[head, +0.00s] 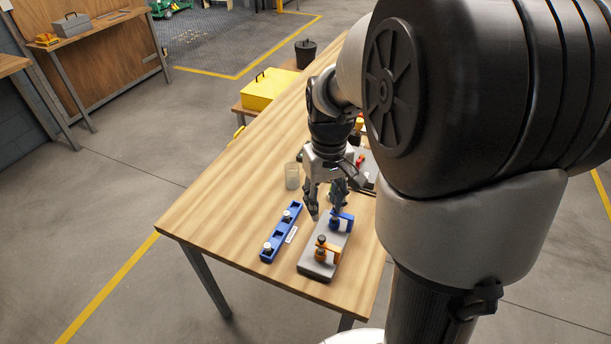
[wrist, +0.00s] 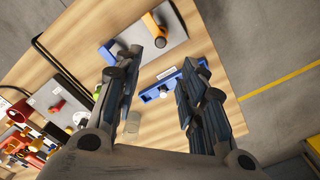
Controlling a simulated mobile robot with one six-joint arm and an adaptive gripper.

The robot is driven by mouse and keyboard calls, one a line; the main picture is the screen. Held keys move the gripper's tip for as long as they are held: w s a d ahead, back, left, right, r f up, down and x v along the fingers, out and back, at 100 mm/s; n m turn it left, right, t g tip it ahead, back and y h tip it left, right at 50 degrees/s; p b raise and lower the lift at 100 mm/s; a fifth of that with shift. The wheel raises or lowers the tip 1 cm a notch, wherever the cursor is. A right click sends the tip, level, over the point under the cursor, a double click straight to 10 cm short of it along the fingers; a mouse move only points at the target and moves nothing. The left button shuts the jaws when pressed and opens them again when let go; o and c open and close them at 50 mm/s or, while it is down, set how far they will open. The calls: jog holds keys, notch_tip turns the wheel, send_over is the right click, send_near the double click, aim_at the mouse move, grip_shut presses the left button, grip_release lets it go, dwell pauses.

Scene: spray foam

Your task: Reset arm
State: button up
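My gripper (head: 324,200) hangs over the wooden table, above the area between the blue rack and the grey plate in the head view. In the wrist view my gripper (wrist: 168,80) has its two fingers spread well apart, with nothing held between them. Most of my arm fills the right side of the head view and hides part of the table.
The blue rack (head: 270,245) holds small white-topped items. The grey plate (head: 318,269) carries an orange and a blue piece. A clear cup (head: 292,176) stands behind the rack. A yellow toolbox (head: 268,90) is beyond the table (head: 200,211). The table's left part is clear.

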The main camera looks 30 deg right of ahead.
jog(key=s+a+r+t, duration=0.2)
jog(key=s+a+r, duration=0.2)
jog(key=s+a, duration=0.2)
jog(key=s+a+r+n+t, duration=0.1)
jog(key=s+a+r+t, duration=0.1)
jog(key=s+a+r, duration=0.3)
jog(key=s+a, duration=0.1)
jog(key=s, duration=0.2)
jog(key=shift+s+a+r+n+t, duration=0.15)
jog(key=shift+s+a+n+t, duration=0.15)
jog(key=shift+a, duration=0.1)
